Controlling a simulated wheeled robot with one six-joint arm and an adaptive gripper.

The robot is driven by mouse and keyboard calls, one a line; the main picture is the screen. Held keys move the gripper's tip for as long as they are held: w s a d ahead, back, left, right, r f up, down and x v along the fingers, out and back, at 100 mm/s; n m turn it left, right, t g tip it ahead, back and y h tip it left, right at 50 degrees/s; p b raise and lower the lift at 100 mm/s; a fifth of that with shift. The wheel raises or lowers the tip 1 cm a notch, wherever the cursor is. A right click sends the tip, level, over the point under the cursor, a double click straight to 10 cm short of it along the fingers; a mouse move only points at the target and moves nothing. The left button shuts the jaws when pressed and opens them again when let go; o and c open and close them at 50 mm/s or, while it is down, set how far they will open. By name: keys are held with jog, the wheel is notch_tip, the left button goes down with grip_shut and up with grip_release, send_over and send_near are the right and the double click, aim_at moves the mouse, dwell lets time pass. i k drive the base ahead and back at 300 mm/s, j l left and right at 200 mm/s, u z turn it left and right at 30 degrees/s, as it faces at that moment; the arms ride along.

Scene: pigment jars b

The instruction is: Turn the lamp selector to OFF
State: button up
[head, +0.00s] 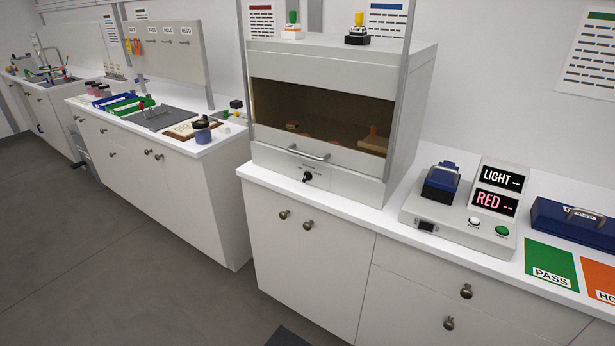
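The lamp selector appears to be the small black knob (307,177) on the front panel below the cabinet's handle. Its lettering is too small to read, so I cannot tell which position it points to. The light grey viewing cabinet (320,73) stands on the white counter, with a dark window (290,105) and a silver bar handle (308,152). A few small things show dimly behind the window. My gripper is not in view.
Right of the cabinet stands a meter reading LIGHT and RED (497,188), with a blue-lidded unit (440,182), a green PASS card (551,264) and a blue case (575,218). A second counter (190,190) stands left. Grey floor (120,260) is open in front.

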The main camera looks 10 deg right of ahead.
aim_at(308, 176)
jog(key=i+j+u, duration=0.25)
jog(key=i+j, duration=0.5)
